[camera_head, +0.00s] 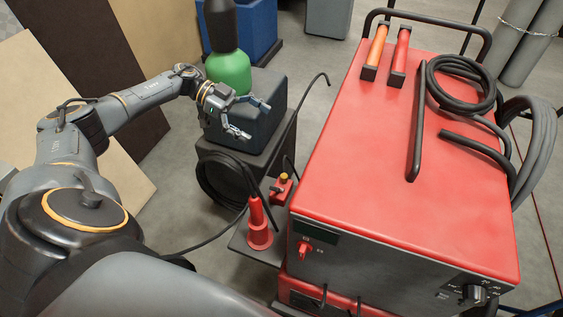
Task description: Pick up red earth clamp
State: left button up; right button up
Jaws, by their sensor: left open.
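A small red clamp-like piece with a brass-coloured knob (282,189) sits on a dark ledge beside the red machine; it looks like the earth clamp, though it is small in view. My left gripper (258,121) is open and empty, above the dark box behind and left of that piece, clearly apart from it. The two fingers point right and toward the front. My right gripper is out of view.
A red handle on a flared base (260,236) stands just in front of the clamp-like piece. The large red machine (400,130) blocks the right side. Black cable (222,183) coils beside the dark box (262,95). A green cylinder (229,70) stands behind my gripper.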

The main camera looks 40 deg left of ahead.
pick_arm(q)
notch_tip(320, 180, down, 7)
jog(key=b, duration=0.5)
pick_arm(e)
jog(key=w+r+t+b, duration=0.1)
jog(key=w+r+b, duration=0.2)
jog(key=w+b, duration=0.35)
pick_arm(q)
jog(key=b, duration=0.8)
send_near(280, 198)
jog(key=w, duration=0.4)
jog(key=shift+d+f, duration=0.15)
jog(key=shift+f, duration=0.25)
jog(key=shift+w+d+f, duration=0.1)
jog(key=shift+d+f, duration=0.05)
jog(key=shift+d, duration=0.1)
jog(key=b+x, duration=0.1)
jog(key=x, duration=0.6)
jog(key=shift+f, duration=0.1)
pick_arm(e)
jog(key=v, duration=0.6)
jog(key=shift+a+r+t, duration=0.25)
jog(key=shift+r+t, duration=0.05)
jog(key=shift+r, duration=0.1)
